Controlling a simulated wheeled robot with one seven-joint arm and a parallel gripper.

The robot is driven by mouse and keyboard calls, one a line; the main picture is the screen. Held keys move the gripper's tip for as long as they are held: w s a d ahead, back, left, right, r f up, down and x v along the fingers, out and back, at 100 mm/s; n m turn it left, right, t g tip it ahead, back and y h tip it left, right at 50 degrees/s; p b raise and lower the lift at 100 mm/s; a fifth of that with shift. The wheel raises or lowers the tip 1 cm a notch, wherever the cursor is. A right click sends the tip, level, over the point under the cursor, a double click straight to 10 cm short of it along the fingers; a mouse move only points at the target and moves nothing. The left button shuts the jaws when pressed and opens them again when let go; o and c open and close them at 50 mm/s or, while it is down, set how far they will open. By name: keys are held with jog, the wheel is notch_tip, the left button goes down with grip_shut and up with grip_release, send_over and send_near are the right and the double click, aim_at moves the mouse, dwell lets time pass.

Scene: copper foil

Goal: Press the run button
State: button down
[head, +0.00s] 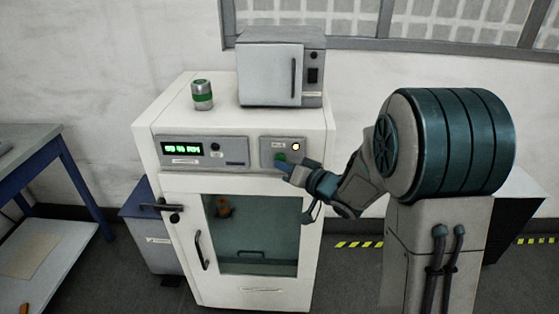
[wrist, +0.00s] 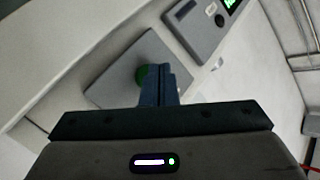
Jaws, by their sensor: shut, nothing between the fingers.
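The run button is a green round button (head: 281,157) on a small grey control panel (head: 268,147) at the upper right of the white cabinet's front. It also shows in the wrist view as a green button (wrist: 142,76), partly hidden behind my fingers. My gripper (head: 285,164) is shut and empty, with its tips right at the button. In the wrist view the closed blue fingers (wrist: 157,85) overlap the button's right side. I cannot tell whether the tips touch it or whether it is pushed in. A small lit lamp (head: 295,147) glows on the same panel.
A display panel (head: 201,151) with green digits sits left of the button panel. Below is a glass door (head: 250,240) with a handle. A grey oven-like box (head: 270,75) and a green-banded can (head: 202,95) stand on the cabinet (head: 160,122). A blue-legged table (head: 30,135) is at left.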

jog(key=s, duration=0.6)
jog(key=shift+b, duration=0.3)
jog(key=shift+a, duration=0.1)
dwell(1.2)
